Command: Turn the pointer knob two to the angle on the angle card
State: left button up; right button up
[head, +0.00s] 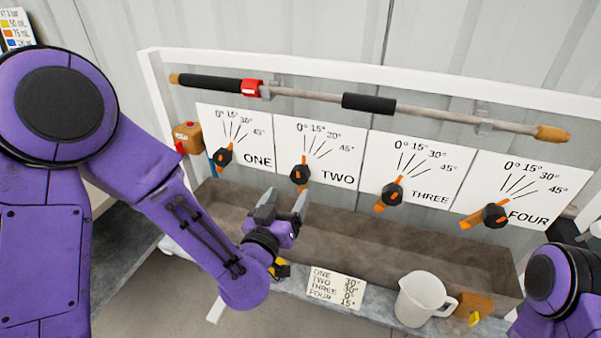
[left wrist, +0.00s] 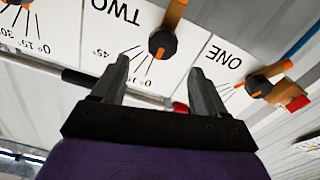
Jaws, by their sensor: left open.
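Pointer knob two (head: 300,174) is a round black knob with an orange pointer bar, on the white panel marked TWO (head: 337,180). Its upper orange end lies close to the 0° line. The angle card (head: 336,287) on the front ledge seems to read ONE 30°, TWO 30°, THREE 0°, FOUR 15°. My left gripper (head: 286,203) is open and empty, in front of and below knob two, apart from it. In the left wrist view, which is upside down, knob two (left wrist: 163,42) shows just beyond the gap between the fingers (left wrist: 160,68). My right gripper is not in view.
Knobs one (head: 222,157), three (head: 392,194) and four (head: 495,215) flank it. A bar with black grips (head: 370,103) runs above the panels. A trough (head: 420,245) lies below. A white jug (head: 420,300) stands on the ledge right of the card.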

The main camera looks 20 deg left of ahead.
aim_at(298, 177)
pick_arm(q)
jog(key=w+p, duration=0.2)
jog(key=w, duration=0.6)
jog(key=shift+w+p, duration=0.3)
jog(key=shift+w, duration=0.1)
jog(key=shift+w+f, duration=0.2)
jog(key=shift+w, duration=0.2)
grip_shut()
